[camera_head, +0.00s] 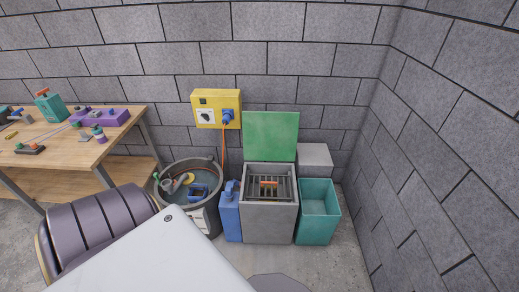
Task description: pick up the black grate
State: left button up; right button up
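The black grate (283,188) lies inside the top opening of a grey box (269,222) that stands against the back wall. It has dark parallel bars, and a small orange-red piece (268,183) shows at its middle. The box's green lid (271,136) stands raised at the back, so the grate is uncovered from above. Neither of my grippers shows in the head view, so whether they are open or shut cannot be seen.
A blue canister (231,217) and a round tub (205,217) holding several items stand left of the box. A teal bin (318,207) stands right. A yellow wall unit (217,108) hangs above. A wooden table (75,150) with tools is at left.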

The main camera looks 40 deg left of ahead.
aim_at(269, 184)
jog(key=i+l+u, duration=0.95)
jog(key=l, duration=0.15)
